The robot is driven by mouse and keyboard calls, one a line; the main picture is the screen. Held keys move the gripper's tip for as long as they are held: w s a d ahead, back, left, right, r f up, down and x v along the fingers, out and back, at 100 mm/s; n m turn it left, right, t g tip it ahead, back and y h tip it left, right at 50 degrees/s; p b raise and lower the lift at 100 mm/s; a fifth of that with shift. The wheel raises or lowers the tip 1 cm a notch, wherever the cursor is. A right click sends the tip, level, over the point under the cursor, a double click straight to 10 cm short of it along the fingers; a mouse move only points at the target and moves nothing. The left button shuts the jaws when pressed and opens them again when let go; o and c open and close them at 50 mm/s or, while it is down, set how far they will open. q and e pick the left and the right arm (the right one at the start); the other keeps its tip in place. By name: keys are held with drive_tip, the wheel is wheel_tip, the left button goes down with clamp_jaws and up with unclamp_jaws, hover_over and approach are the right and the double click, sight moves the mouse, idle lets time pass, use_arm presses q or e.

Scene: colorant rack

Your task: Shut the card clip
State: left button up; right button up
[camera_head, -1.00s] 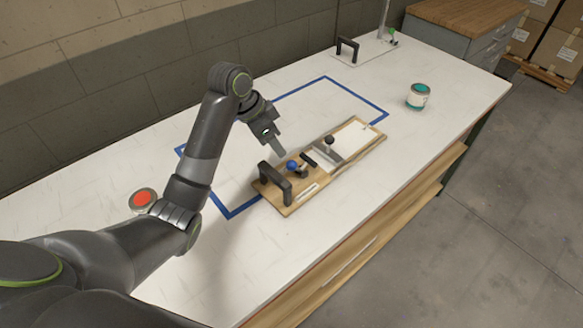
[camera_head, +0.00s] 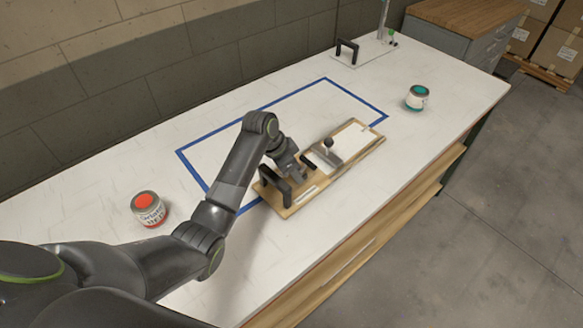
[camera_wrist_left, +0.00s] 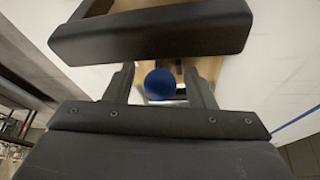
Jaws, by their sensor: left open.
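The wooden board (camera_head: 352,160) lies on the white table with a pale card on its far part. A grey plate with a black knob (camera_head: 328,143), which looks like the card clip, sits across the board near the card; I cannot tell whether it is open or shut. My left gripper (camera_head: 300,178) is low over the near part of the board and hides the blue knob in the head view. In the left wrist view the blue knob (camera_wrist_left: 159,84) shows between the two spread fingers, which are open. My right gripper is not in view.
The board's black handle (camera_head: 270,184) stands close beside my left gripper and crosses the top of the left wrist view (camera_wrist_left: 150,32). The blue-taped area (camera_head: 262,110) is mostly clear.

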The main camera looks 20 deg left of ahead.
use_arm(q)
clamp_jaws()
